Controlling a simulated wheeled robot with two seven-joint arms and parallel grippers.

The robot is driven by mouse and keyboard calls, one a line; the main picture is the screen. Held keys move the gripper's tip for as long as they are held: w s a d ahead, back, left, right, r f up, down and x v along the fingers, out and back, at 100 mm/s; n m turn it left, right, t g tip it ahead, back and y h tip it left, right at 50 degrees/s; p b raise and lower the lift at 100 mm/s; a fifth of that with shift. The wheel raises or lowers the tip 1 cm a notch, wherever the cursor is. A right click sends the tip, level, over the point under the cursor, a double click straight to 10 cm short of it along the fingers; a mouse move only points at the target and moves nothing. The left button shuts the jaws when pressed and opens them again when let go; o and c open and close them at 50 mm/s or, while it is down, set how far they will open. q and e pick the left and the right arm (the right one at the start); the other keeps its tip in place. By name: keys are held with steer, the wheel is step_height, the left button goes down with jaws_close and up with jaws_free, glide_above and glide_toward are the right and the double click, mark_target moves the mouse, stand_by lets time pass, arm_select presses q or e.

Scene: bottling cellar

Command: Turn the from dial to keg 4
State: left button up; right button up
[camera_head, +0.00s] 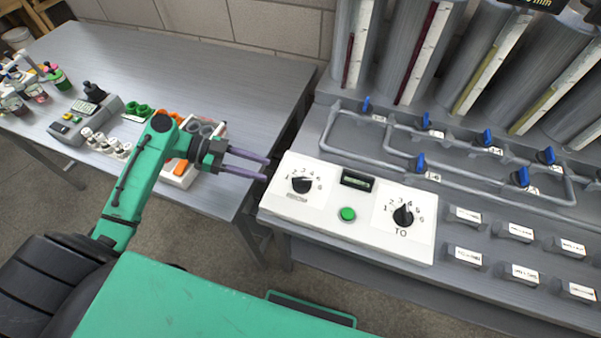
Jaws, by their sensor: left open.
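A white control panel (360,233) sits at the left front of the grey tank bench. The from dial, a black knob (301,185) with numbers around it, is on the panel's left side; its exact setting is too small to read. The TO dial (403,214) is a similar black knob on the right side. My left gripper (267,169) is open and empty, its two purple-grey fingers pointing right, just left of the panel and apart from the from dial. My right gripper does not show.
A green button (347,214) and a small display (357,181) lie between the dials. Pipes with blue valves (420,162) and tall tanks stand behind. The left table (190,70) holds a device, small bottles and a white tray. A gap separates table and bench.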

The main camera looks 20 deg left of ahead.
mark_target(299, 179)
arm_select(q)
steer(key=p+x, duration=0.2)
steer(key=x, duration=0.9)
steer(key=shift+w+d+f+p, duration=0.15)
steer(key=shift+w+d+p, duration=0.1)
steer(key=shift+p, duration=0.1)
jaws_close()
